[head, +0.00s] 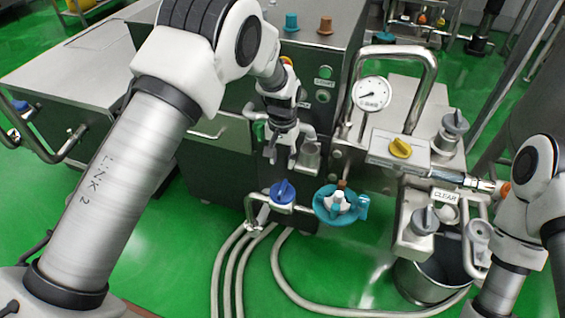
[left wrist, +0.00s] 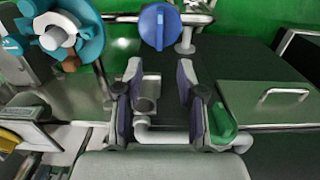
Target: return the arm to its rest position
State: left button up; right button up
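My left arm comes in from the left and reaches over the steel machine in the head view. My left gripper (head: 281,158) points down in front of the machine, above the blue valve knob (head: 283,192). In the left wrist view its two fingers (left wrist: 158,85) stand apart with a clear gap, and nothing is held between them. The blue knob (left wrist: 159,26) lies beyond the fingertips and looks untouched. My right arm shows at the right edge of the head view, but I cannot make out its gripper.
A teal valve (head: 340,204) sits right of the blue knob. A pressure gauge (head: 372,94), curved pipe (head: 428,85) and yellow knob (head: 400,148) stand farther right. A steel bucket (head: 425,284) stands near my right arm. Hoses (head: 290,285) run over the green floor.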

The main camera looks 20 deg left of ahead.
pick_arm(q)
jog(key=s+a+f+g, duration=0.2)
jog(key=s+f+g, duration=0.1)
jog(key=s+f, duration=0.6)
jog(key=s+a+f+t, duration=0.1)
jog(key=s+f, duration=0.3)
jog(key=s, duration=0.9)
jog(key=s+a+f+n+t, duration=0.1)
jog(key=s+a+f, duration=0.3)
jog(key=s, duration=0.9)
jog(key=shift+s+a+f+t, duration=0.15)
jog(key=shift+s+t, duration=0.15)
jog(key=shift+t, duration=0.2)
